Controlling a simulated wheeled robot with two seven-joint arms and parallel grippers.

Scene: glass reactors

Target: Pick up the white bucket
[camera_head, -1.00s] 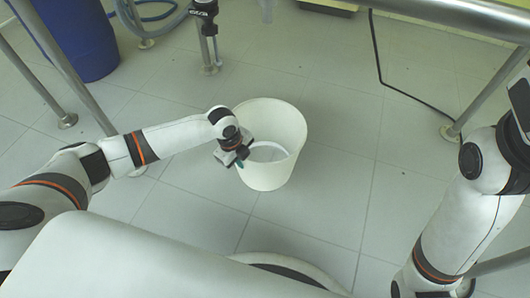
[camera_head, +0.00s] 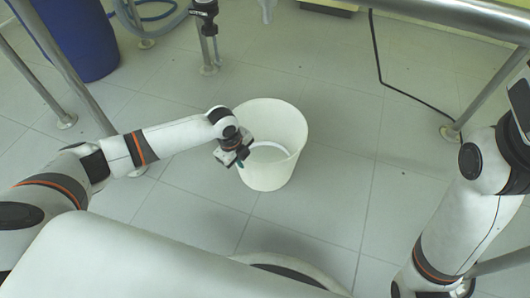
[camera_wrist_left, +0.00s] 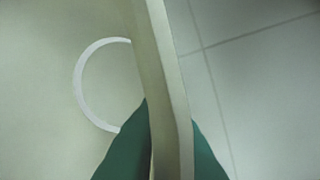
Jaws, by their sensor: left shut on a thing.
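The white bucket (camera_head: 277,123) stands upright on the tiled floor, near the middle of the head view. My left gripper (camera_head: 239,160) is at its near left rim. In the left wrist view the green fingertips (camera_wrist_left: 160,155) lie one on each side of the bucket's wall (camera_wrist_left: 168,75), shut on it. A white ring shape shows inside the bucket in that view. My right arm is at the right of the head view, but its gripper is not seen.
A blue barrel (camera_head: 72,38) stands at the upper left, with a hose (camera_head: 150,22) beside it. Metal frame legs (camera_head: 66,118) stand at the left and right. A black cable (camera_head: 392,85) hangs to the floor at the right. The floor around the bucket is clear.

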